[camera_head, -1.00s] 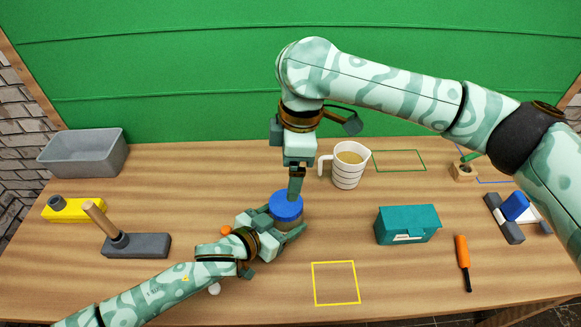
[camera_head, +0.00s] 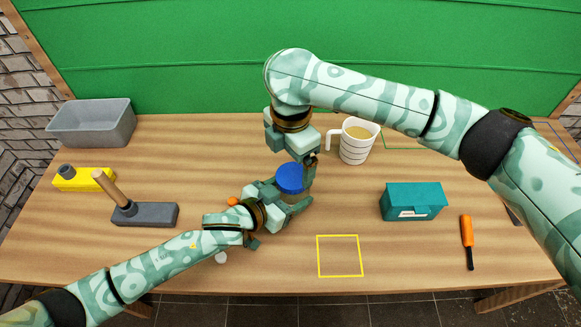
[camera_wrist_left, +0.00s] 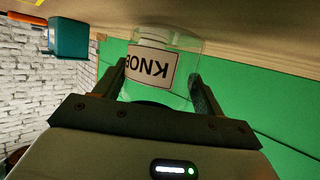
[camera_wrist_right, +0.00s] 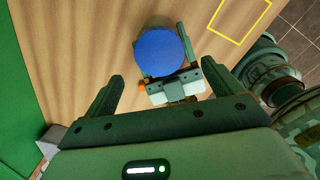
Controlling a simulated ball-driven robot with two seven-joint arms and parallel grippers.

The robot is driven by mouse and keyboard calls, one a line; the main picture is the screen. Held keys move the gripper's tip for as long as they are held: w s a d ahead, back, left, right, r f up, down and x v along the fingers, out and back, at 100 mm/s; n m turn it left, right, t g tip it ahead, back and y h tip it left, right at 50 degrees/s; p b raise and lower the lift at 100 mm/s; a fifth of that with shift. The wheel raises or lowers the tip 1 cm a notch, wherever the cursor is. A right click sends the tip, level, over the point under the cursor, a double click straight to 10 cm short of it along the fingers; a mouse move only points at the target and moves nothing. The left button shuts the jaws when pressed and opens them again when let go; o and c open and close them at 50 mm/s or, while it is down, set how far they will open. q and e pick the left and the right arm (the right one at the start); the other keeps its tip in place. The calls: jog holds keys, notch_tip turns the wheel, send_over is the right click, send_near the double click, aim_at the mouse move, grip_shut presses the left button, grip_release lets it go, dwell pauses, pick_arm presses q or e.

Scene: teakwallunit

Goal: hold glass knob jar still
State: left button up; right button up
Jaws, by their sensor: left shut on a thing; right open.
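The glass knob jar (camera_head: 289,180) stands on the wooden table under a blue lid. In the left wrist view the clear jar (camera_wrist_left: 186,68) shows a label with part of the word "KNOB", upside down. My left gripper (camera_head: 292,203) is shut around the jar's body, one finger on each side. My right gripper (camera_head: 305,163) is above and close to the lid, pointing down. In the right wrist view the blue lid (camera_wrist_right: 163,52) lies beyond the right gripper's (camera_wrist_right: 158,85) parted fingers, with nothing between them.
A white measuring cup (camera_head: 357,148) stands behind and right of the jar. A teal box (camera_head: 413,202) and an orange-handled tool (camera_head: 466,232) are to the right. A grey bin (camera_head: 92,125), yellow block (camera_head: 82,180) and grey block with wooden handle (camera_head: 147,214) are left. The yellow-outlined square (camera_head: 340,256) is empty.

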aim_at(290, 176)
notch_tip(290, 176, down, 5)
dwell(0.3)
jog(key=shift+c, duration=0.2)
